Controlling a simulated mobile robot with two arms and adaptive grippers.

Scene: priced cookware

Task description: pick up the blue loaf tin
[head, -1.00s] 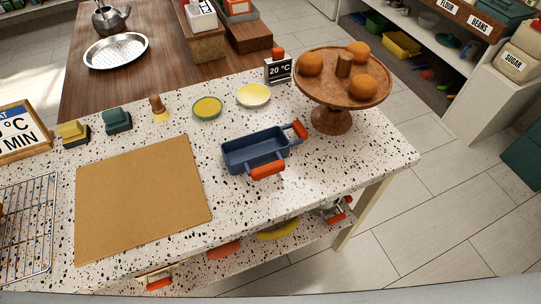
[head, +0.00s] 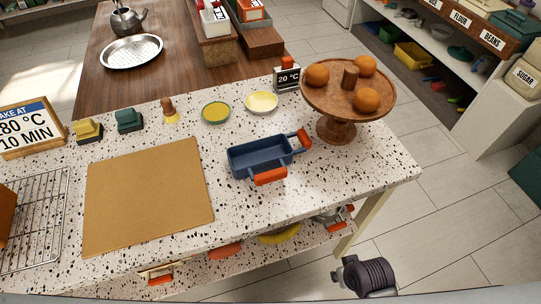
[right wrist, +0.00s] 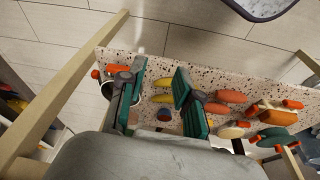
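The blue loaf tin (head: 262,157) stands upright and empty on the speckled counter (head: 240,208), right of the tan mat, with an orange-red grip at each end. The right wrist view does not show it. My right gripper (right wrist: 160,92) shows in the right wrist view with its two green-padded fingers apart and nothing between them. Behind it is the speckled lower shelf. In the head view only a dark part of my right arm shows at the lower right, beyond the counter's edge and away from the tin. My left gripper is not in view.
A wooden cake stand (head: 338,127) with several oranges stands close right of the tin. The tan mat (head: 148,195) lies left. The counter in front of the tin is clear.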

